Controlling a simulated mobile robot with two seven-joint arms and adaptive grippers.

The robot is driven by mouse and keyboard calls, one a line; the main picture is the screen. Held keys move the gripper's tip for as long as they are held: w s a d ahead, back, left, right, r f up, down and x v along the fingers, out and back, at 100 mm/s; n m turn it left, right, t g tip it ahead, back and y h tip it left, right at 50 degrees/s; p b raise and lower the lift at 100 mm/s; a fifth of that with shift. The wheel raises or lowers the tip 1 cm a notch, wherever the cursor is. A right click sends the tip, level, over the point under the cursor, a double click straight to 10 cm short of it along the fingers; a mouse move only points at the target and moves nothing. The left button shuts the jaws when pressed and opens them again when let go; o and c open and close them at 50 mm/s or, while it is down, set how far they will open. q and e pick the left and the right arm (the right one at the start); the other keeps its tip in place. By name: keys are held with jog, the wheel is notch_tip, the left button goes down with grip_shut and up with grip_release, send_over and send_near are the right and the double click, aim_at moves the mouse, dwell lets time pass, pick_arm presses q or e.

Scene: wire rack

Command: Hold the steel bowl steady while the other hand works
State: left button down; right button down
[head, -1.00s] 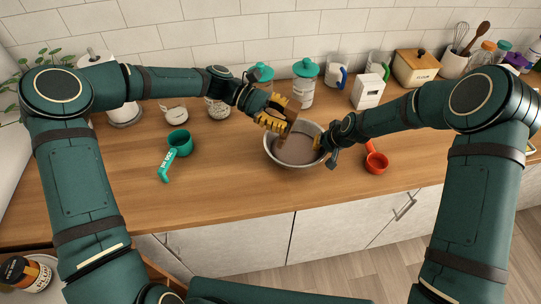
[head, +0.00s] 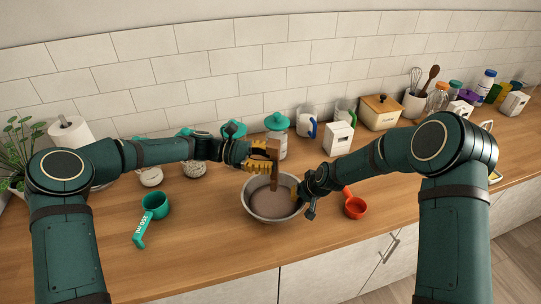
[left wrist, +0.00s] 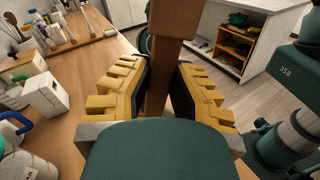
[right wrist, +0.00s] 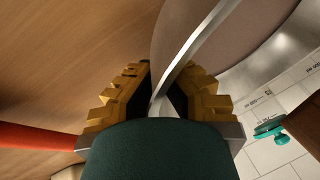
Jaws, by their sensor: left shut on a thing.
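The steel bowl (head: 262,217), grey with a brownish inside, stands on the counter in the middle of the head view. My right gripper (head: 298,190) is at its right side; in the right wrist view the bowl's thin rim (right wrist: 196,48) runs between the close-set fingers (right wrist: 165,92), which look shut on it. My left gripper (head: 270,167) is shut on a brown wooden-looking tool (head: 274,151), upright over the bowl. The tool also shows between the fingers in the left wrist view (left wrist: 176,22). Whether its lower end touches the bowl cannot be told.
A green measuring cup (head: 154,205) lies to the left, a red one (head: 355,207) close to the bowl's right. Jars, mugs (head: 307,120), a white box (head: 338,139) and a wooden canister (head: 380,112) line the wall. The counter's front strip is clear.

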pick_arm(q)
notch_tip(320, 180, down, 9)
jog(key=shift+r, duration=0.15)
dwell(0.6)
jog(key=shift+w, duration=0.1)
